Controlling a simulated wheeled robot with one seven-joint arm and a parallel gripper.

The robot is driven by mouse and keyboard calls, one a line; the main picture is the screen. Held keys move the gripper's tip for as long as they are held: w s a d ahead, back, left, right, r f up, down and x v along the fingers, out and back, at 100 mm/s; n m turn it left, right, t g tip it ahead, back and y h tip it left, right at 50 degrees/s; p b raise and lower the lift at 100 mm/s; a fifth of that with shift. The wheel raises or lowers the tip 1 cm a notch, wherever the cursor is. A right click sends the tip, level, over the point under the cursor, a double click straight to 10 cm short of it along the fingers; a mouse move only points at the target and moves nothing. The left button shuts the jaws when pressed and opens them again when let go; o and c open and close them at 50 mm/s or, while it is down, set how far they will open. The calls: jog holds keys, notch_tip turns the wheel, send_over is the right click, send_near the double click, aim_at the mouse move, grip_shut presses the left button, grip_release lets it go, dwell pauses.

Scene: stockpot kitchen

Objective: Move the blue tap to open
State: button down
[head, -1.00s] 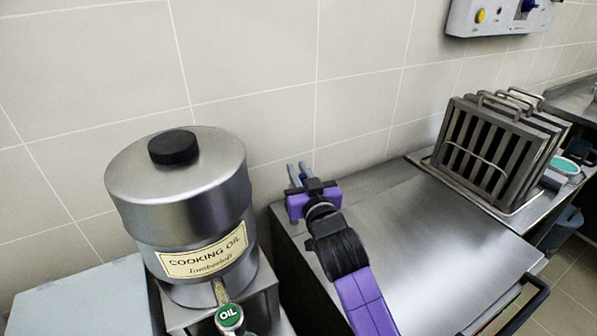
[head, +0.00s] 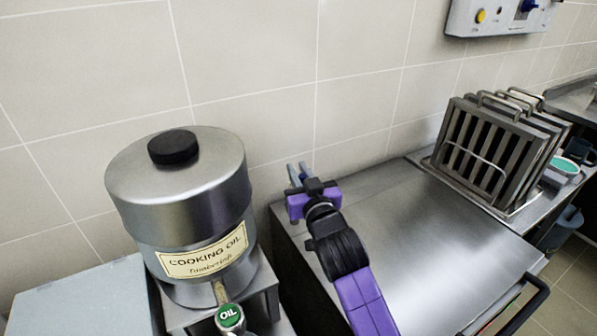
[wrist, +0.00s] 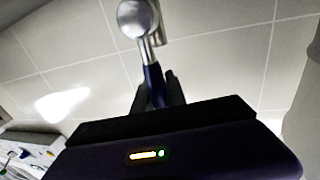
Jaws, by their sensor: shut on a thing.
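The blue tap shows in the wrist view as a blue lever (wrist: 155,84) joined to a shiny metal ball and stem (wrist: 136,20) in front of the tiled wall. My gripper (wrist: 161,94) is shut on the blue lever, with its dark fingers around it. In the head view my gripper (head: 299,174) is at the wall, at the back left corner of the steel-topped unit. Most of the tap is hidden or too small to make out there.
A steel cooking oil pot (head: 185,220) with a green OIL tap knob (head: 229,317) stands left of my arm. A flat steel lid (head: 430,240) lies to the right, with a rack of upright slotted metal panels (head: 490,150) beyond it. A control panel (head: 500,14) hangs on the wall.

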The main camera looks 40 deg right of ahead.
jog(key=shift+d, duration=0.1)
dwell(0.3)
jog(key=s+d+f+m+g+y+p, duration=0.1)
jog(key=d+f+m+y+p, duration=0.2)
jog(key=d+f+m, duration=0.4)
jog(key=shift+s+f+m+p, duration=0.2)
jog(key=shift+m+p, duration=0.4)
jog(key=shift+m, duration=3)
jog(key=c, duration=1.4)
grip_release()
jog(key=shift+o, duration=0.2)
